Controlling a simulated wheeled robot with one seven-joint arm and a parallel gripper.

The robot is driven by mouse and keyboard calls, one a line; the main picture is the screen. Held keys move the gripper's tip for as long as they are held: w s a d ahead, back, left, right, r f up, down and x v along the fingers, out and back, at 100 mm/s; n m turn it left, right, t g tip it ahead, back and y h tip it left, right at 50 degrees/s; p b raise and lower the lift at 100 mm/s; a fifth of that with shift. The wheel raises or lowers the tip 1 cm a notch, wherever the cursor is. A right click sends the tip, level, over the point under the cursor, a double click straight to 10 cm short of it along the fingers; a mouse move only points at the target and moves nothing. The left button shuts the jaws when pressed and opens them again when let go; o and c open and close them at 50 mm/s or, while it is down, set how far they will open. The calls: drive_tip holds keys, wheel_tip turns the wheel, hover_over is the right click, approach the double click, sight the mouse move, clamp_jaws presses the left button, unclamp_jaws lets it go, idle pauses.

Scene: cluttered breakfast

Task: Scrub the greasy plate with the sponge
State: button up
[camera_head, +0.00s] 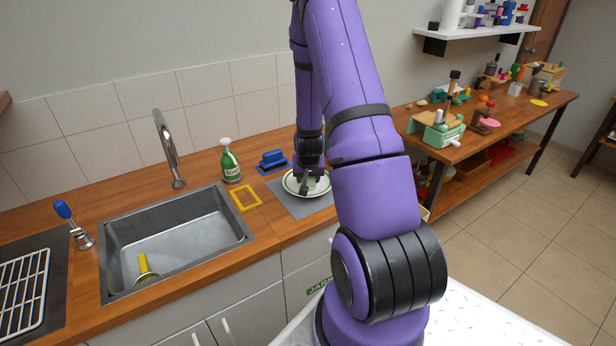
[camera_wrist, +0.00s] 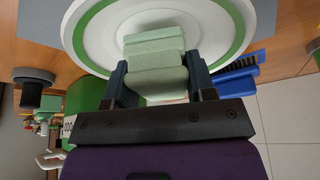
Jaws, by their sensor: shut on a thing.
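The white plate with a green ring (camera_head: 289,184) lies on a grey mat (camera_head: 288,204) on the wooden counter right of the sink. It fills the top of the wrist view (camera_wrist: 84,38). My gripper (camera_head: 314,187) is over the plate, pointing down. In the wrist view my gripper (camera_wrist: 157,72) is shut on the pale green sponge (camera_wrist: 155,60), with a dark finger on each side. The sponge is over the plate's middle; I cannot tell whether it touches. No grease shows on the visible part of the plate. In the head view the sponge is hidden by my gripper.
A yellow frame (camera_head: 246,197) lies left of the mat. The sink (camera_head: 180,236) holds a yellow-handled item (camera_head: 145,270). A blue-handled tool (camera_head: 72,222) stands left of the sink.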

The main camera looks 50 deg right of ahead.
drive_tip(key=shift+f, duration=0.7)
drive_tip(key=shift+a, duration=0.1)
